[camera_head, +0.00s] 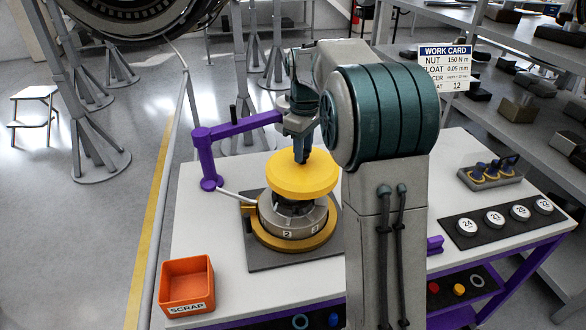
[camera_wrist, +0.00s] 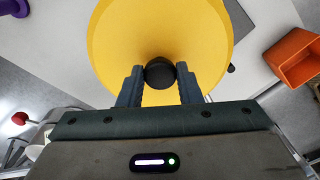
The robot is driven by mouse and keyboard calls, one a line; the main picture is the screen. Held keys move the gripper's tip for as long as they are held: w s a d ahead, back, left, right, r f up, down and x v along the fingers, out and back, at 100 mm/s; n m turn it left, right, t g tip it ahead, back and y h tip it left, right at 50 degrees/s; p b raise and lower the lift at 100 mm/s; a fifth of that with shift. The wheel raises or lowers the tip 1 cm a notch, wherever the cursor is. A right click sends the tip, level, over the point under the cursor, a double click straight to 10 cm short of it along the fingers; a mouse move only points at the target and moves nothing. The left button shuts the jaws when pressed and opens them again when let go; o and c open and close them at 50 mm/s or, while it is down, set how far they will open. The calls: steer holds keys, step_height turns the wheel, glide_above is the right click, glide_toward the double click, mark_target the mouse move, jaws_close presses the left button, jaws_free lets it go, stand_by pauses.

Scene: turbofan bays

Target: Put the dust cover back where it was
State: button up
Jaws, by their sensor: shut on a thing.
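The dust cover (camera_head: 302,177) is a yellow disc with a dark knob on top. In the head view it is above the grey round fixture (camera_head: 292,220), slightly tilted, with part of the fixture's dark centre showing beneath it. I cannot tell whether they touch. In the wrist view the cover (camera_wrist: 125,40) fills the upper middle. My gripper (camera_wrist: 160,78) is shut on its black knob (camera_wrist: 160,72); in the head view my gripper (camera_head: 302,155) comes down onto the cover from above. The cover hides most of the fixture's top.
A purple arm (camera_head: 240,127) on a post stands behind and left of the fixture. An orange scrap bin (camera_head: 187,285) sits at the table's front left. A black strip of numbered white discs (camera_head: 495,218) and a grey holder (camera_head: 490,178) lie at right. The table's left side is mostly clear.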

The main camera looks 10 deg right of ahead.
mark_target(293, 165)
steer(key=a+f, duration=0.1)
steer(key=a, duration=0.1)
steer(key=shift+s+a+f, duration=0.35)
steer(key=shift+a, duration=0.05)
step_height(293, 165, down, 4)
steer(key=shift+r+p, duration=0.1)
steer(key=shift+p, duration=0.45)
steer(key=shift+f+b, duration=0.4)
steer(key=shift+f, duration=0.2)
steer(key=shift+f, duration=0.1)
steer(key=o, duration=1.1)
